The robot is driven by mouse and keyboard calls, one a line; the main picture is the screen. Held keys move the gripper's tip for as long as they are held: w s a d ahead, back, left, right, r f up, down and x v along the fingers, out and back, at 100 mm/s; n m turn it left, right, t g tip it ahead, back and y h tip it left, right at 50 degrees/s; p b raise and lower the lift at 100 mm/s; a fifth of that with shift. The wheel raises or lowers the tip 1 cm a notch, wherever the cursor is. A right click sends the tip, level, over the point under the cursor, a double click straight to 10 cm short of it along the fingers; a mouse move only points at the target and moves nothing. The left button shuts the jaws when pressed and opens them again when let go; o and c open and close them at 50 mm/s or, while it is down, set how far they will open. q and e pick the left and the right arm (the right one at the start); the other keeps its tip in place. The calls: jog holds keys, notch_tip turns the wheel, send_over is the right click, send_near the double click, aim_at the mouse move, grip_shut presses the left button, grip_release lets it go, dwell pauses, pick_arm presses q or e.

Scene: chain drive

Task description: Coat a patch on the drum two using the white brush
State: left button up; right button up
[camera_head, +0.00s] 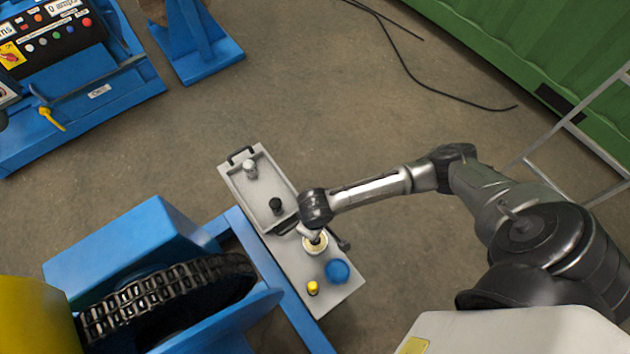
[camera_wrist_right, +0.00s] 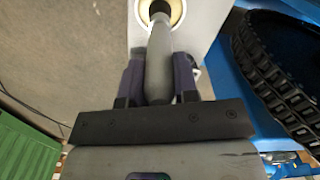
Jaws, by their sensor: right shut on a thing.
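In the head view my right gripper (camera_head: 313,233) is over the same pot (camera_head: 316,249), which stands on a grey tray (camera_head: 295,275). A dark chain-wrapped wheel (camera_head: 165,295) sits in a blue frame at lower left; its edge also shows in the right wrist view (camera_wrist_right: 270,75). I cannot tell which part is drum two. My left gripper is not in view.
On the tray stand a white-capped item (camera_head: 250,168), a black-capped item (camera_head: 276,205), a blue round item (camera_head: 337,271) and a yellow one (camera_head: 313,288). A blue control console (camera_head: 75,90) is at upper left. Open floor lies beyond the tray, with a black cable (camera_head: 400,60).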

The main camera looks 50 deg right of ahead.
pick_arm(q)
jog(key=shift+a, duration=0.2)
pick_arm(e)
jog(key=shift+f, duration=0.25)
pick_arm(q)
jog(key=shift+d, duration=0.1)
pick_arm(e)
jog(key=shift+f, duration=0.25)
dwell(0.4)
pick_arm(q)
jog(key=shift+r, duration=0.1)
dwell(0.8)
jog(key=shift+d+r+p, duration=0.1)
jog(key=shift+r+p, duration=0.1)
jog(key=shift+p, duration=0.1)
dwell(0.4)
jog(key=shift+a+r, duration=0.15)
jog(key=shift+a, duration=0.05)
pick_arm(e)
jog(key=shift+f, duration=0.1)
dwell(0.4)
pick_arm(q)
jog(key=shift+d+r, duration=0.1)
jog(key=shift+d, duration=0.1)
pick_arm(e)
jog(key=shift+f, duration=0.1)
dwell(0.4)
pick_arm(q)
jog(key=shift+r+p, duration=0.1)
jog(key=shift+p, duration=0.25)
